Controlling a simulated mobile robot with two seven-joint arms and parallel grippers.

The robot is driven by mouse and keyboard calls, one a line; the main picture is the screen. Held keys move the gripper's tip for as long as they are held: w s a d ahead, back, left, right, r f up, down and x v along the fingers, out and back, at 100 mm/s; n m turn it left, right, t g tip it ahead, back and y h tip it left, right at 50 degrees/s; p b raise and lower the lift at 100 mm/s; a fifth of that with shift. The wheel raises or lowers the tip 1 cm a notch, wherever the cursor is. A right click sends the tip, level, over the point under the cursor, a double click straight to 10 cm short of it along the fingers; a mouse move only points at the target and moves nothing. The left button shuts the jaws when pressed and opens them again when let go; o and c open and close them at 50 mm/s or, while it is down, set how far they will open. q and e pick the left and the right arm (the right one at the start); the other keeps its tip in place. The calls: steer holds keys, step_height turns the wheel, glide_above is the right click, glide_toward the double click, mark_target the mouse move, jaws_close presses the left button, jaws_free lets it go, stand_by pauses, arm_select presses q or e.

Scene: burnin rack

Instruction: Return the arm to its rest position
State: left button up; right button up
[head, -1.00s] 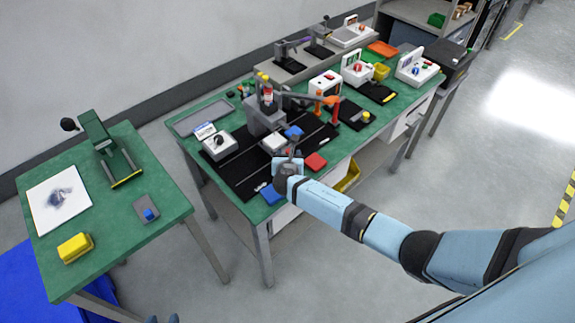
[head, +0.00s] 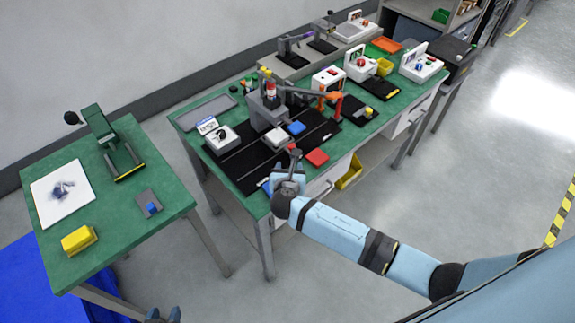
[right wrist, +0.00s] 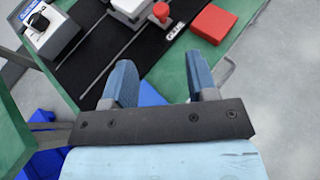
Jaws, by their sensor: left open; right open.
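My right arm (head: 340,232) reaches in from the right of the head view. Its gripper (head: 291,160) is at the front edge of the long green bench (head: 257,207). In the right wrist view the two blue fingers of this gripper (right wrist: 160,75) stand apart with nothing between them. Behind them are the bench edge and the black mat (right wrist: 95,45). My left gripper (head: 163,315) shows only as small tips at the bottom edge of the head view, open and apart from the tables; the rest is out of frame.
A red block (head: 317,157) lies close to the right gripper, and a blue one (head: 297,128) is farther back. A grey fixture (head: 266,103) stands on the mat. A second green table (head: 120,227) is at left. The floor in front is clear.

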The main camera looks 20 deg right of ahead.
steer(key=s+a+f+m+g+y, duration=0.1)
steer(key=s+a+f+m+y, duration=0.15)
steer(key=s+m, duration=0.5)
steer(key=s+a+f+m+g+y, duration=0.1)
steer(key=s+f+m+g+y, duration=0.1)
steer(key=s+f+m+y, duration=0.35)
steer(key=s+d+r+m, duration=0.1)
steer(key=s+r+m, duration=0.2)
steer(key=s+m, duration=0.4)
steer(key=s+d+r+m+t+y, duration=0.1)
steer(key=s+r+m, duration=0.1)
steer(key=s+m, duration=0.5)
steer(key=shift+r+m+t, duration=0.3)
steer(key=shift+r+m, duration=0.1)
steer(key=shift+m, duration=0.1)
